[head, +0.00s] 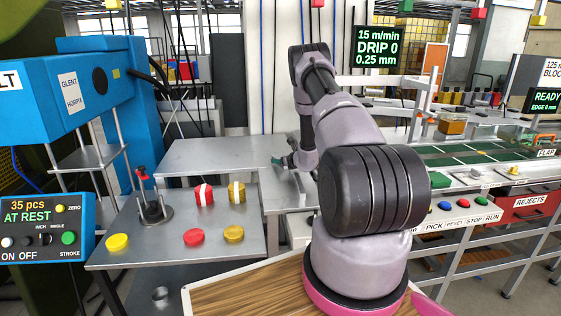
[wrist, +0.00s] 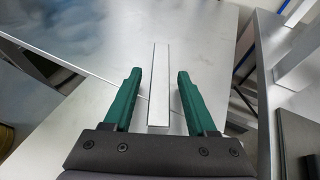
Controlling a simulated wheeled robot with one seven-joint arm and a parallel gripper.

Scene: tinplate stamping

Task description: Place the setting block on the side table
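My gripper (wrist: 158,82) has two green fingers, spread apart. A long pale silver bar (wrist: 159,85), which looks like the setting block, lies between the fingers in the wrist view, with a visible gap on each side. I cannot tell how far below the fingertips it is. In the head view my gripper (head: 286,161) is small, pointing down over the right end of a bare grey table (head: 215,155), and is partly hidden by my arm. The frames do not show for certain which surface is the side table.
A nearer grey table (head: 150,250) holds red-and-white and yellow tins, lids and a black-and-red stand (head: 152,208). A blue press (head: 95,85) and its control box (head: 45,228) stand left. A conveyor line (head: 470,160) with a button panel and a red rejects bin (head: 528,204) is right.

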